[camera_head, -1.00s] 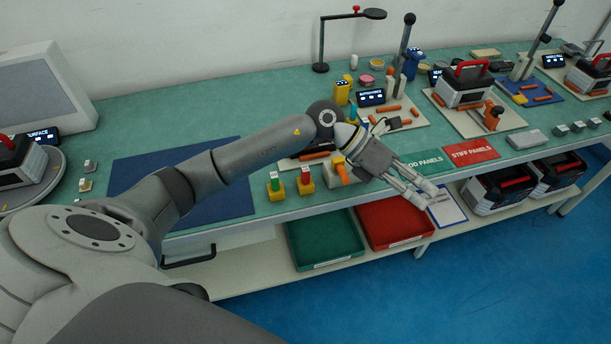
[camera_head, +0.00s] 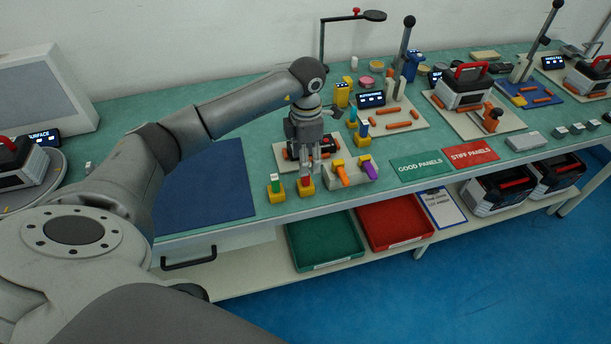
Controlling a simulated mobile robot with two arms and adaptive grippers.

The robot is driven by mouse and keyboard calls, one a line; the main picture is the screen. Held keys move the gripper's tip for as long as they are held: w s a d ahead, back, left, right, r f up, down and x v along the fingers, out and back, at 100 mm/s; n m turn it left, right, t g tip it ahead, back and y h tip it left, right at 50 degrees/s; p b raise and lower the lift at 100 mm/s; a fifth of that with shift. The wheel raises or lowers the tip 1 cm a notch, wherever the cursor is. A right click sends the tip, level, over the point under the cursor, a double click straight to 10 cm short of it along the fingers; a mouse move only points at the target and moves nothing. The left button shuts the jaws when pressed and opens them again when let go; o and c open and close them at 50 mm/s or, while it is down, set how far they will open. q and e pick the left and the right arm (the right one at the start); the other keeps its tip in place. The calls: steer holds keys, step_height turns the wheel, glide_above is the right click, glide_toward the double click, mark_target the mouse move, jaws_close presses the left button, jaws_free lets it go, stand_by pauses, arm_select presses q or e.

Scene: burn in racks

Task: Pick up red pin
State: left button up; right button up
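The red pin (camera_head: 305,181) stands upright in a small yellow block near the front edge of the bench. My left gripper (camera_head: 307,175) points straight down right over it, with its fingertips at the pin's top. The fingers look close together and partly hide the pin. I cannot tell whether they touch or grip it. A green-topped pin (camera_head: 275,183) stands in its own yellow block just to the left. My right gripper is not in view.
A grey block with orange and purple pieces (camera_head: 367,167) is close to the right of the gripper. A dark fixture (camera_head: 291,153) lies behind it. A blue mat (camera_head: 205,185) is at the left. Green (camera_head: 345,259) and red (camera_head: 395,243) trays sit on the shelf below.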

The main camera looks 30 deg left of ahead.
mark_target(306, 180)
arm_select(q)
steer(key=shift+s+f+p, duration=0.15)
steer(key=shift+f+p, duration=0.2)
steer(key=shift+f, duration=0.2)
steer(key=f, duration=0.1)
steer(key=f+p, duration=0.1)
steer(key=f, duration=0.1)
steer(key=shift+s+d+f, duration=0.1)
steer(key=shift+s+f, duration=0.05)
steer(key=shift+s, duration=0.1)
steer(key=shift+f, duration=0.6)
steer(key=c, duration=0.9)
jaws_close()
steer(key=shift+r, duration=0.15)
